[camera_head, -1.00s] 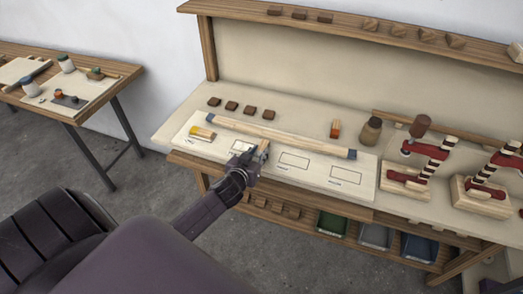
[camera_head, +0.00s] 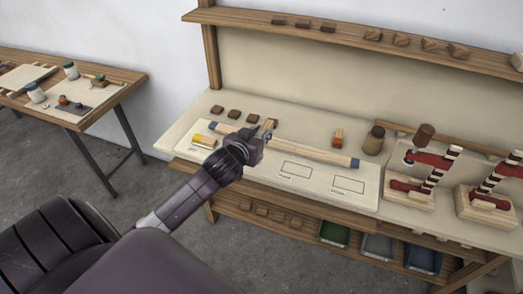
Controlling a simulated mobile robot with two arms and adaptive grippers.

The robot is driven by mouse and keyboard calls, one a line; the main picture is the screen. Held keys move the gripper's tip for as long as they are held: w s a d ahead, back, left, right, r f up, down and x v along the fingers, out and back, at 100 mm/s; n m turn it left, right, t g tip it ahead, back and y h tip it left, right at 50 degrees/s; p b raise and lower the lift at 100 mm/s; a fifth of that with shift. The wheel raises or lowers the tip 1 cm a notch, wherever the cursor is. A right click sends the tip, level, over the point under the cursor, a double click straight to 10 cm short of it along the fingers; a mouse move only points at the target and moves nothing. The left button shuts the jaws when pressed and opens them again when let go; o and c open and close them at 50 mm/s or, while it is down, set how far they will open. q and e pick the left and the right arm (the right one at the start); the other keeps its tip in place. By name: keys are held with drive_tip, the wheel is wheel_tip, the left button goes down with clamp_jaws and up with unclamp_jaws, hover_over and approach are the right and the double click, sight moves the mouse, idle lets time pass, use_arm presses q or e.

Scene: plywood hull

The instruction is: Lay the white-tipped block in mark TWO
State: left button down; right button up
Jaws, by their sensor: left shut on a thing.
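My left gripper (camera_head: 264,134) is shut on a small wooden block (camera_head: 271,124), held over the board near the long strip. The block is mostly hidden by the fingers, and I cannot make out a white tip. The pale board (camera_head: 322,193) has a row of outlined marks. A yellow-ended block (camera_head: 203,141) lies in the leftmost one. Two empty outlines (camera_head: 297,170) (camera_head: 348,185) show on the right; their labels are too small to read. My gripper and wrist cover the board between. My right gripper is not in view.
A long wooden strip with blue ends (camera_head: 320,154) lies along the board's back. Behind it are several dark blocks (camera_head: 233,113), an orange-ended block (camera_head: 338,136) and a brown jar (camera_head: 374,140). Red clamps (camera_head: 408,187) stand at right. A shelf (camera_head: 350,38) runs above.

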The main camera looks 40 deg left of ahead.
sight(261, 133)
use_arm(q)
wheel_tip(261, 133, up, 7)
drive_tip(key=shift+f, duration=0.1)
drive_tip(key=s+d+f+m+h+b, duration=0.2)
drive_tip(key=s+d+f+h, duration=0.1)
drive_tip(key=d+f, duration=0.15)
drive_tip(key=s+d+r+m+g+h+b, duration=0.2)
drive_tip(key=s+d+m+g+h, duration=0.3)
drive_tip(key=s+d+m+h, duration=0.6)
drive_tip(key=s+d+b, duration=0.1)
drive_tip(key=s+d, duration=0.2)
drive_tip(key=shift+s+r+m+g, duration=0.2)
drive_tip(key=shift+s+m+g, duration=0.1)
drive_tip(key=shift+s, duration=0.05)
